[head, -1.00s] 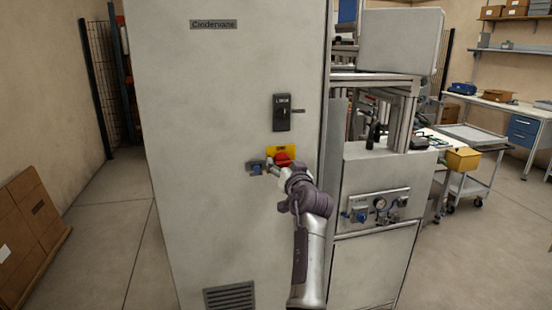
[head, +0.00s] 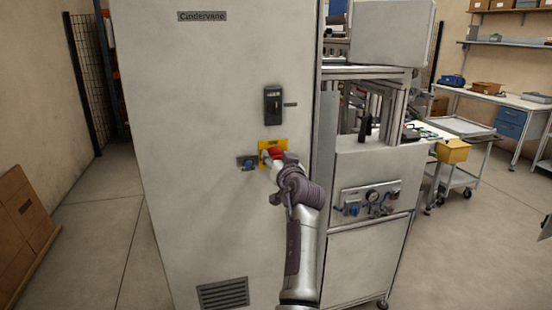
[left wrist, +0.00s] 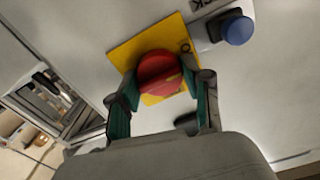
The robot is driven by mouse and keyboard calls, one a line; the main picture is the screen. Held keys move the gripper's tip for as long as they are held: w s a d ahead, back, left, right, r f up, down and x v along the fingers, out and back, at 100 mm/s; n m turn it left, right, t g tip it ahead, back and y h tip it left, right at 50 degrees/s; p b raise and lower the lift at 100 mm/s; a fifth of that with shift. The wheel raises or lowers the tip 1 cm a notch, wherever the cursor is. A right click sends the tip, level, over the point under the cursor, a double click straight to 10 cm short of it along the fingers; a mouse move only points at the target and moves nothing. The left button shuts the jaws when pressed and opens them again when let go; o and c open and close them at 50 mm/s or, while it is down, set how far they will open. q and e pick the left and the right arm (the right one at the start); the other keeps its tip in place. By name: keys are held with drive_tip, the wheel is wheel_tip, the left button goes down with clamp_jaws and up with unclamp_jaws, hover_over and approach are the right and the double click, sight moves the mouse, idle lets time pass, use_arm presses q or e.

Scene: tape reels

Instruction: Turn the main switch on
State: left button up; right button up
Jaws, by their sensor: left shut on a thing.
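The main switch, a red round knob on a yellow plate (head: 265,146), is on the front of the tall grey cabinet (head: 215,100). The knob (left wrist: 158,74) shows large in the left wrist view, on the tilted yellow plate (left wrist: 122,52) with a dark "O" mark. My left gripper (left wrist: 162,92) has its two green-padded fingers on either side of the knob and is shut on it. In the head view, my left gripper (head: 275,164) partly hides the knob. My right gripper cannot be made out.
A blue button (head: 249,164) sits just left of the switch. A black handle unit (head: 272,105) is above it, and a vent (head: 222,293) is low on the cabinet. A machine with a gauge panel (head: 368,200) stands to the right. Cardboard boxes (head: 20,225) are at the left.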

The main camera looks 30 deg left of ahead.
drive_tip(key=shift+w+a+r, duration=0.1)
use_arm(q)
drive_tip(key=shift+r+m+p, duration=0.1)
drive_tip(key=shift+m+p, duration=0.2)
drive_tip(key=shift+m, duration=0.5)
drive_tip(key=shift+m+p, duration=0.35)
drive_tip(key=shift+m, duration=0.45)
drive_tip(key=m+p, duration=0.2)
drive_tip(key=m, duration=0.2)
drive_tip(key=m+p, duration=0.4)
drive_tip(key=m, duration=0.2)
drive_tip(key=shift+r, duration=0.1)
drive_tip(key=m+p, duration=0.2)
drive_tip(key=m, duration=0.1)
drive_tip(key=shift+m+p, duration=0.55)
drive_tip(key=shift+m, duration=0.25)
use_arm(e)
wheel_tip(320, 180, up, 10)
use_arm(q)
drive_tip(key=shift+f, duration=0.2)
use_arm(e)
drive_tip(key=shift+a+r, duration=0.1)
drive_tip(key=shift+r, duration=0.1)
drive_tip(key=shift+a, duration=0.1)
